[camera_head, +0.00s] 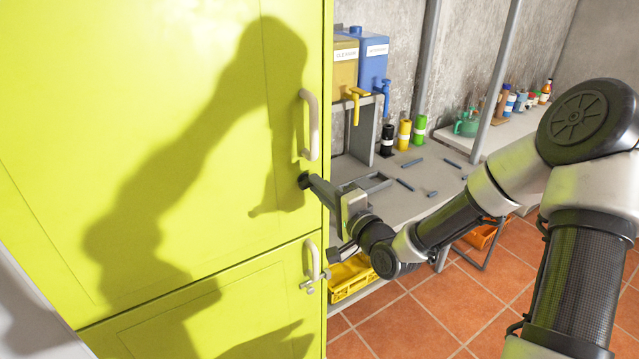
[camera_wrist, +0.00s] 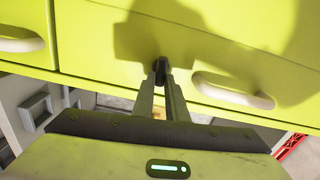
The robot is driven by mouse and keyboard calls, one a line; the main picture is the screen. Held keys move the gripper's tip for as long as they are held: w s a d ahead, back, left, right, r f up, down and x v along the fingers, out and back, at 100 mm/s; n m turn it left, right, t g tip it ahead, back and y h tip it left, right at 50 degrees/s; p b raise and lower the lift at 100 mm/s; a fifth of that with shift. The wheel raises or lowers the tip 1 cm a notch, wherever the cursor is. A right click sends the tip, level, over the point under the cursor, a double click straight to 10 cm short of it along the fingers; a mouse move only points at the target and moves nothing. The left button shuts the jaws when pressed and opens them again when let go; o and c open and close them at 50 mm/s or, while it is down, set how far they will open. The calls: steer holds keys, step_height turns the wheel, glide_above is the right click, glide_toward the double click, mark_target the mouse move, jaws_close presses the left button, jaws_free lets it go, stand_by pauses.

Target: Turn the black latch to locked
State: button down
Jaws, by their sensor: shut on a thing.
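The black latch (camera_head: 304,181) is a small dark knob on the yellow-green cabinet's upper door (camera_head: 150,130), below the beige upper handle (camera_head: 309,125). My gripper (camera_head: 314,183) reaches it from the right. In the wrist view the black latch (camera_wrist: 161,68) shows between my two fingertips (camera_wrist: 160,82), and the fingers are closed on it. The fingers hide part of the latch, and I cannot tell its turned position. The upper handle also shows in the wrist view (camera_wrist: 232,91), beside the fingers and apart from them.
A grey workbench (camera_head: 430,200) with bottles and blue and yellow containers stands right of the cabinet. A yellow crate (camera_head: 350,278) sits below. Tiled floor (camera_head: 420,325) is open at the lower right.

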steer(key=shift+m, duration=0.6)
steer(key=c, duration=1.8)
jaws_free()
steer(key=shift+o, duration=0.2)
steer(key=shift+f, duration=0.1)
